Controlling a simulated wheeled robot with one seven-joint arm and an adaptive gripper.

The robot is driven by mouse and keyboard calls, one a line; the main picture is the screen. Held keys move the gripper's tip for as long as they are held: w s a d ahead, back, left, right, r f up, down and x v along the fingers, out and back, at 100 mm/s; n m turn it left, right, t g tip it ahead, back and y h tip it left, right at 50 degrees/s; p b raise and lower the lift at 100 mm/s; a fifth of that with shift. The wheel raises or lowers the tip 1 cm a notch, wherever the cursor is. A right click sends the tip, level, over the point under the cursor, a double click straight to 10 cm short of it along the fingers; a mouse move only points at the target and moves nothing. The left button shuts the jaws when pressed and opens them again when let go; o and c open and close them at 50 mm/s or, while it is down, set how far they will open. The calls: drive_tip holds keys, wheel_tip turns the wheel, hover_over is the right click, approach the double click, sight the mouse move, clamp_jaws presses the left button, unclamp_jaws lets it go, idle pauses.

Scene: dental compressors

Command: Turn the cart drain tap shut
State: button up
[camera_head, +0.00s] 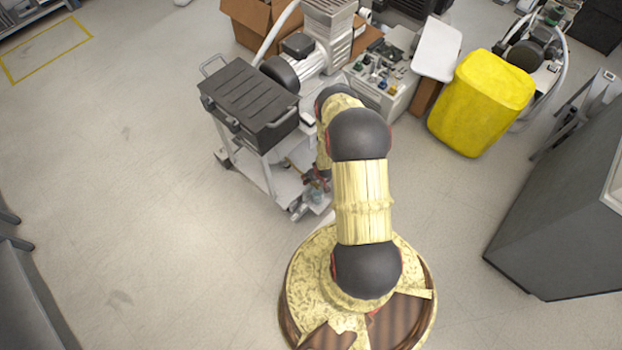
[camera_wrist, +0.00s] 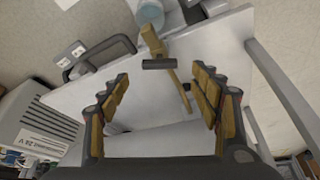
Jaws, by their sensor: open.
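The cart (camera_head: 262,150) stands left of my arm in the head view, with a white lower shelf. In the wrist view, a brass-coloured tap (camera_wrist: 151,40) with a dark crossbar handle (camera_wrist: 159,64) shows ahead, beside the white cart panel (camera_wrist: 225,42). My gripper (camera_wrist: 160,76) is open, with one finger on each side of the picture and the tap handle lying between and apparently beyond the fingertips. I see no contact. In the head view my gripper (camera_head: 316,182) is small and partly hidden by my arm near the cart's lower end. The tap cannot be made out there.
A pale blue container (camera_wrist: 150,12) sits by the tap's end. A grey labelled unit (camera_wrist: 38,125) is at left. A black case (camera_head: 250,100) tops the cart. A yellow covered block (camera_head: 480,100) and grey cabinet (camera_head: 560,210) stand right. The left floor is clear.

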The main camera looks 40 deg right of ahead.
drive_tip(key=b+x, duration=0.1)
drive_tip(key=x, duration=0.4)
drive_tip(key=shift+f+b, duration=0.15)
drive_tip(key=shift+b, duration=0.2)
drive_tip(key=c, duration=0.3)
drive_tip(key=c, duration=0.8)
drive_tip(key=shift+c, duration=0.3)
